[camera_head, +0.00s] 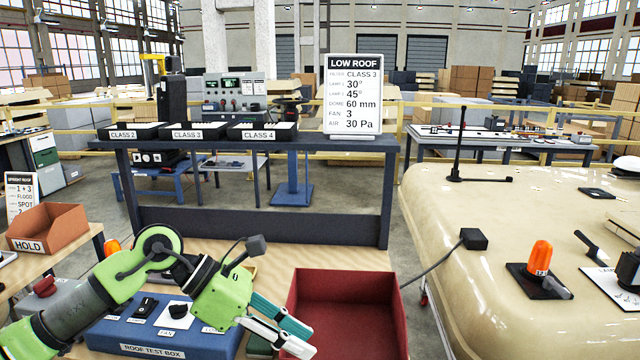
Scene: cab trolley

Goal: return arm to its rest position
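My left arm (90,305), green and black, comes in from the lower left and reaches over the blue roof test box (150,345). My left gripper (298,338) points to the lower right, at the near left part of the red open bin (345,283). Its two fingers, one teal and one pale, stand apart with a gap between them. Nothing shows between them. The gripper hides part of the box's right end and of the bin's left wall. My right arm and gripper are not in view.
A cream roof shell (450,240) fills the right side, with an orange lamp (540,258) and an upright black rod (459,145). Behind stands a dark bench (290,220) with class trays and a LOW ROOF sign (355,95). A HOLD bin (48,228) is at left.

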